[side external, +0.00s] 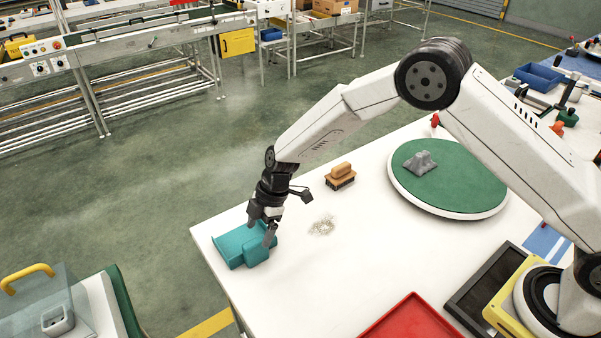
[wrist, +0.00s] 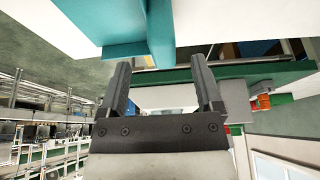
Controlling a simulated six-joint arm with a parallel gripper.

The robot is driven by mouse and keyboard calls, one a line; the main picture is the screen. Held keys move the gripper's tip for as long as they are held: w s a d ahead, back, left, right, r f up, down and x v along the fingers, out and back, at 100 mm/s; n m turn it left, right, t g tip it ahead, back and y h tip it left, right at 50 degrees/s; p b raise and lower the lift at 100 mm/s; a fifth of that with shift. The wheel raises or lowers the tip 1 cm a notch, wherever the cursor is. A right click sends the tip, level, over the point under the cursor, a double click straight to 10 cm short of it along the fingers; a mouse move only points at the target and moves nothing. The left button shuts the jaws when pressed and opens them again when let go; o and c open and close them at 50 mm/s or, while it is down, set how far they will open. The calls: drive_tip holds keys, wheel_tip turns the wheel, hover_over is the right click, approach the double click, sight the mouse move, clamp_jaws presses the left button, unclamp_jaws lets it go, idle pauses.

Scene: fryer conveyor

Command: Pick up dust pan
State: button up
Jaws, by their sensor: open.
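The teal dust pan (side external: 238,244) lies on the white table at its left corner in the side view. Its handle (side external: 257,254) points to the front right. My gripper (side external: 270,232) is low over the pan, with its fingers at the handle. In the wrist view my gripper (wrist: 162,80) is open, its two dark fingers spread with a gap between them.
A wooden brush (side external: 341,176) and a small pile of debris (side external: 322,226) lie right of the pan. A green round turntable (side external: 450,180) with a grey part stands farther right. A red tray (side external: 412,320) is at the front. The table's left edge is close to the pan.

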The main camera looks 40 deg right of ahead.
sight(255, 240)
drive_tip(key=shift+a+f, duration=0.2)
drive_tip(key=shift+f, duration=0.25)
drive_tip(key=shift+x, duration=2.6)
drive_tip(key=shift+a, duration=0.2)
drive_tip(key=shift+r, duration=0.1)
clamp_jaws()
